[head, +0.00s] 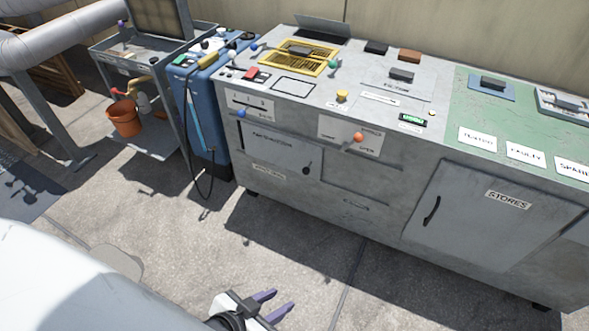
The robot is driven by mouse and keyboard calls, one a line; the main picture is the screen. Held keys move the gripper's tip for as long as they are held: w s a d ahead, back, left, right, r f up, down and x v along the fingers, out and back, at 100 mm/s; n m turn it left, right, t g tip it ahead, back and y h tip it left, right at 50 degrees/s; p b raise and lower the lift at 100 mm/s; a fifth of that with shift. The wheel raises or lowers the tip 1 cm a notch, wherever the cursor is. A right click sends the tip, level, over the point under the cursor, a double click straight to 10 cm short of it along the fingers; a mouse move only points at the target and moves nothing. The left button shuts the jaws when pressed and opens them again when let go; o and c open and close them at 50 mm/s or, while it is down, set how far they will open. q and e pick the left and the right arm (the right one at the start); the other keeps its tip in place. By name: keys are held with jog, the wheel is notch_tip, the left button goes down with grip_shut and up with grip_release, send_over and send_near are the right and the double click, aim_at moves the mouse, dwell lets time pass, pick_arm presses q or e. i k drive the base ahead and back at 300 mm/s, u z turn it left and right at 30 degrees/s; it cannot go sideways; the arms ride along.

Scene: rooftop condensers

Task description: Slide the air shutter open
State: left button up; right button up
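The bench (300,195) is a long grey cabinet with controls on its top and front. On its front, a lever with an orange ball knob (357,137) sits in front of a white labelled plate (338,128); the print is too small to read surely. I cannot tell surely which control is the air shutter. My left gripper (278,301) is low at the bottom of the view, its two purple fingers apart and empty, well short of the bench. My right gripper is out of view.
A door marked STORES (465,218) is on the bench front at right. A blue unit (205,110) with a hanging black hose stands left of the bench. A trolley (140,140) carries an orange bucket (124,117). Paved floor before the bench is clear.

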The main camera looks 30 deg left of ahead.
aim_at(298, 156)
jog(key=u, duration=0.45)
jog(key=k, duration=0.2)
jog(key=z, duration=0.9)
jog(key=i, duration=1.05)
jog(key=u, duration=0.6)
